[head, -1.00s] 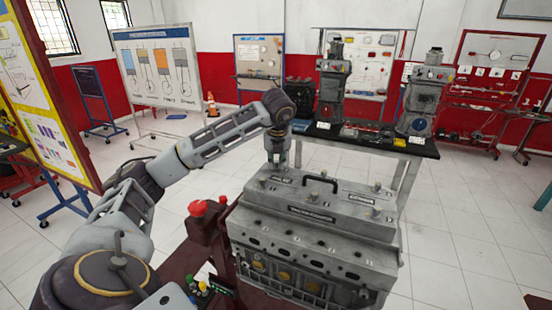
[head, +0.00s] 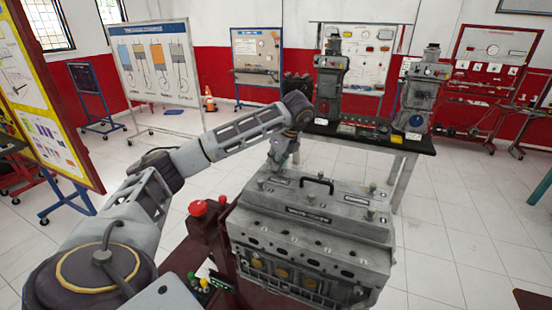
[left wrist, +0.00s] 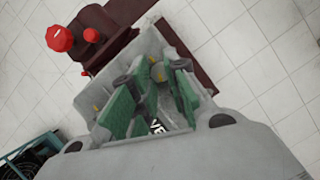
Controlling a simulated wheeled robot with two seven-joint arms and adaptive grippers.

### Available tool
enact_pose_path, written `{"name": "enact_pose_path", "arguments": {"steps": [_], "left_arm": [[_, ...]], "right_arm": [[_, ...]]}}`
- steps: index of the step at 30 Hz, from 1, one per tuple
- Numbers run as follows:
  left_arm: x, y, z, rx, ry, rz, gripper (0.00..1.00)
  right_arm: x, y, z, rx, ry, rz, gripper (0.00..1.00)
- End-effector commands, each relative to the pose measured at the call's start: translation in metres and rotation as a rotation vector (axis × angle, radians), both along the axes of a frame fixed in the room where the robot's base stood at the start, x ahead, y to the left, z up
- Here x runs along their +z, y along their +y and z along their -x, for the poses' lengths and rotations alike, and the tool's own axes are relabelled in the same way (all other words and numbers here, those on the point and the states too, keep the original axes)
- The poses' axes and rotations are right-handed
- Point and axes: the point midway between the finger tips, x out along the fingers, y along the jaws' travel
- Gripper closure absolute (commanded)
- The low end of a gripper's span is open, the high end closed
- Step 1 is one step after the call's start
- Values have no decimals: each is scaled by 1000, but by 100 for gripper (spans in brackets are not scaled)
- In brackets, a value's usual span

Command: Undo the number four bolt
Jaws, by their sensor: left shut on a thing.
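The grey engine block (head: 300,245) stands in front of me with a flat cover (head: 320,203) on top, carrying a black handle (head: 317,182) and dark labels. Bolts stand up from the cover, one at the right (head: 372,188), one at the near right (head: 370,213) and one at the left (head: 260,184). I cannot read a number four. My left gripper (head: 279,168) is tilted at the cover's far left corner. In the left wrist view its green fingers (left wrist: 150,105) are shut on a bolt, mostly hidden between them. My right gripper is not in view.
A red knob (head: 198,208) on a dark red stand is left of the engine. Behind, a black-topped table (head: 395,141) holds two engine models. A poster board (head: 45,95) stands close at left. The tiled floor at right is clear.

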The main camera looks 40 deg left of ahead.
Motion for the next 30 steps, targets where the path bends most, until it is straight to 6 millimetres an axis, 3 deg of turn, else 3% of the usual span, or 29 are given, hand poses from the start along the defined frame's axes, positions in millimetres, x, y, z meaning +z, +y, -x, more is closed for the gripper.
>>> {"name": "enact_pose_path", "arguments": {"steps": [15, 30], "left_arm": [[1, 0, -3, 246, -2, 0, 100], [0, 0, -3, 304, 1, 0, 100]], "right_arm": [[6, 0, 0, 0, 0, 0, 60], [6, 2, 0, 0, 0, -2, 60]]}}
